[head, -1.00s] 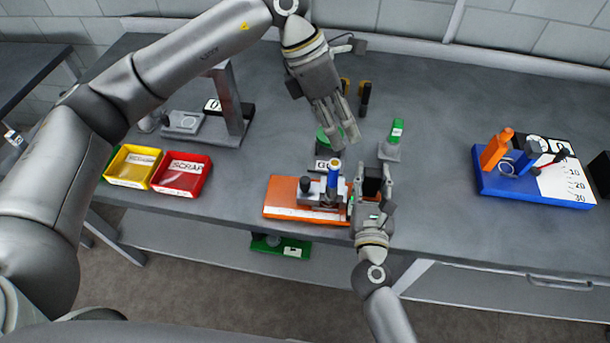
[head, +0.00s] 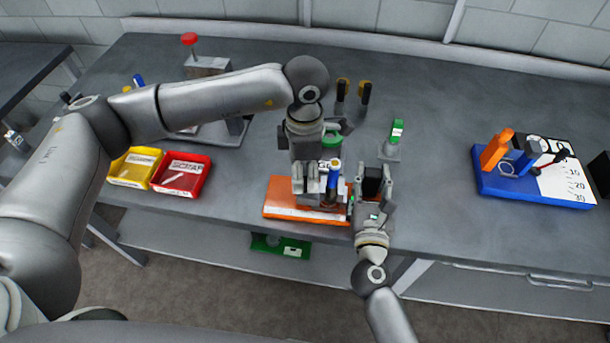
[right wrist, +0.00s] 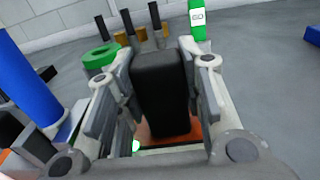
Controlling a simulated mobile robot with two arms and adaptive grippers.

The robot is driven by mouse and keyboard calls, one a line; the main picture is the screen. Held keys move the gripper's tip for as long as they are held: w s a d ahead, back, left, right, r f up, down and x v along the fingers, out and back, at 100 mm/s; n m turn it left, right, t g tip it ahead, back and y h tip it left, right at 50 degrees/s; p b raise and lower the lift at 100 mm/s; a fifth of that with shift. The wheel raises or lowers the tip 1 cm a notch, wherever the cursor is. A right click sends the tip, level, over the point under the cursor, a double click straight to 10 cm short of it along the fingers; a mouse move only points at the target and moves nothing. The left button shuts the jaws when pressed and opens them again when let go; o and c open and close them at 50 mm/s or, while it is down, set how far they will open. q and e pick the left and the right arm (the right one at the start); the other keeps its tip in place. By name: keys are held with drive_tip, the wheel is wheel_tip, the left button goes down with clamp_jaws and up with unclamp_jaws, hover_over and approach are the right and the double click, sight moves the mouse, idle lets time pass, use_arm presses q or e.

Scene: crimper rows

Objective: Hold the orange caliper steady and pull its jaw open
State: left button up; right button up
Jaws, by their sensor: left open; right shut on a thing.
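The orange caliper (head: 285,201) lies on the bench near its front edge. A blue post (head: 333,183) stands on it; this also shows at the left of the right wrist view (right wrist: 22,75). My right gripper (head: 374,175) is shut on a black block (right wrist: 162,85) at the caliper's right end, with orange showing below the block. My left gripper (head: 312,190) is open, pointing down over the caliper's middle, just left of the blue post. Its fingers hide the grey parts there, and I cannot tell if they touch.
Yellow (head: 134,168) and red (head: 181,175) bins stand to the left. A green ring (right wrist: 101,55) and a green GO piece (head: 396,134) are behind the caliper. A blue gauge tray (head: 540,192) is at right. The bench between is clear.

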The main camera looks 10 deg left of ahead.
use_arm(q)
drive_tip(key=shift+f, duration=1)
clamp_jaws()
